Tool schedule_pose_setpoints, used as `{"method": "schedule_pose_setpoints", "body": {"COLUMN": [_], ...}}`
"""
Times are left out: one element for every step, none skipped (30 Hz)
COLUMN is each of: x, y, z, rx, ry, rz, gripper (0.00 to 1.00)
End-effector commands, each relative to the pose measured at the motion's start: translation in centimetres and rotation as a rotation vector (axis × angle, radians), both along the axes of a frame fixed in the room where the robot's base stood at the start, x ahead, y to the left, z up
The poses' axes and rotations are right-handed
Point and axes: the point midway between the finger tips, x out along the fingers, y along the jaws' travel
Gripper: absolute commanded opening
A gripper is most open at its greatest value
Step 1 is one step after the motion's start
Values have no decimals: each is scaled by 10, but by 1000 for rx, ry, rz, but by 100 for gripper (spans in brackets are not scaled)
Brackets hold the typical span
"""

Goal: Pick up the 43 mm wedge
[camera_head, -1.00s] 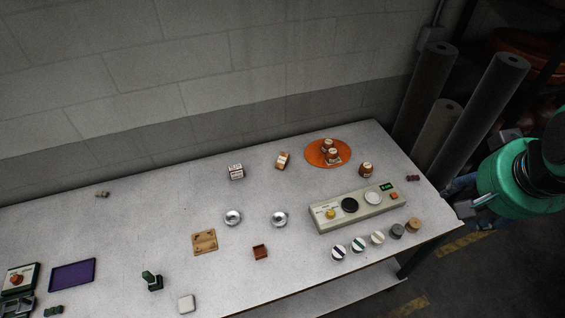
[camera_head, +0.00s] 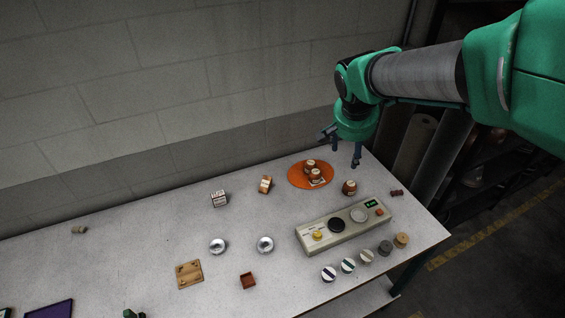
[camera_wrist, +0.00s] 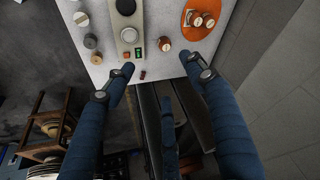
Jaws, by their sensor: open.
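No size marking is legible, so I cannot tell for sure which piece is the 43 mm wedge. A small dark red piece (camera_head: 397,192) lies near the table's right end; it also shows in the wrist view (camera_wrist: 142,75) between my fingertips in the picture, well beyond them. My gripper (camera_head: 346,152) is open and empty, high above the back right of the table.
A control panel (camera_head: 346,239) with round pads stands left of the dark red piece. A brown jar (camera_head: 349,188) and an orange disc (camera_head: 296,181) with jars are behind it. Several round pucks (camera_head: 366,256) line the front edge. Dark rolls (camera_head: 418,136) stand beyond the table's right end.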

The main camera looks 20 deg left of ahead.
Motion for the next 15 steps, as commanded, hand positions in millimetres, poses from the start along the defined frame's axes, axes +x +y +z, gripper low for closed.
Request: {"method": "schedule_pose_setpoints", "body": {"x": [7,11,16,19,23,27,30,32,35,37,40,41,43,44,45], "y": [18,27,40,50,59,72,82,92,105,115,125,138,149,159,173], "z": [-12,-18,-25,-31,-37,-45,-51,-58,-67,-74,-81,-91,-98,-106,-116], "rx": [-3,-4,-3,-3,-4,-5,-4,-4,-4,-6,-6,-7,-6,-6,-7], "ry": [4,5,6,6,6,6,6,7,7,8,8,9,8,9,8], "rz": [5,6,6,7,8,9,10,10,11,13,13,14,16,16,19], "gripper": [55,55,55,55,55,55,55,55,55,55,55,55,55,55,55]}}
